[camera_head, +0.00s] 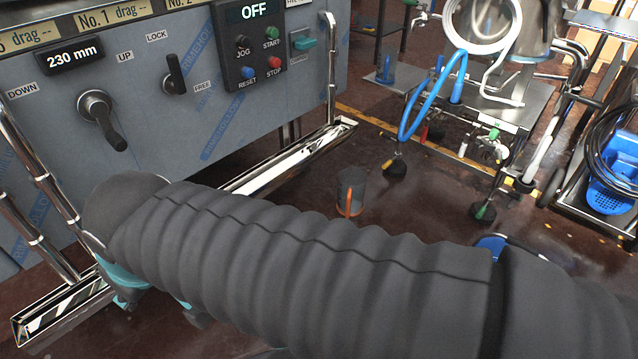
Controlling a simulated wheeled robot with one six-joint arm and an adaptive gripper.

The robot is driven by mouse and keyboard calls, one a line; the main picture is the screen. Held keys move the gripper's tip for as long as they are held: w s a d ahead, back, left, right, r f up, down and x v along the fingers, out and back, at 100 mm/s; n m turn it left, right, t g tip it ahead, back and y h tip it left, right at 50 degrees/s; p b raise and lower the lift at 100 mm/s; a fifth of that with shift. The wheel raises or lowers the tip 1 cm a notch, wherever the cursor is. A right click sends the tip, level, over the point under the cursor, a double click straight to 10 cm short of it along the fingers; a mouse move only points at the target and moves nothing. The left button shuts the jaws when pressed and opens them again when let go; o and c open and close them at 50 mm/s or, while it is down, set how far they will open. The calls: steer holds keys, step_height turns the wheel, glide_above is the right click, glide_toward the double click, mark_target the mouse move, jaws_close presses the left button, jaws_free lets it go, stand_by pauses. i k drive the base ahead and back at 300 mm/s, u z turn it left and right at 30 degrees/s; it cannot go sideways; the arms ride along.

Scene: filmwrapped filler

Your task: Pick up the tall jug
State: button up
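A dark grey cylindrical vessel (351,184) with an orange handle-like strip stands upright on the floor, just beyond my sleeved arm. It looks like a jug. A smaller-looking bluish, see-through vessel (388,70) stands on a low metal plate farther back. I cannot tell which of the two is the tall jug. My arm, in a ribbed dark sleeve, crosses the foreground and hides the floor behind it.
A grey machine panel (150,90) with levers and buttons fills the left, with a metal rail (290,160) at its foot. A wheeled metal stand (500,105) with a blue hose (415,105) is at upper right.

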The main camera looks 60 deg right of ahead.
mark_target(352, 181)
steer(key=i, duration=0.9)
steer(key=z, duration=2.4)
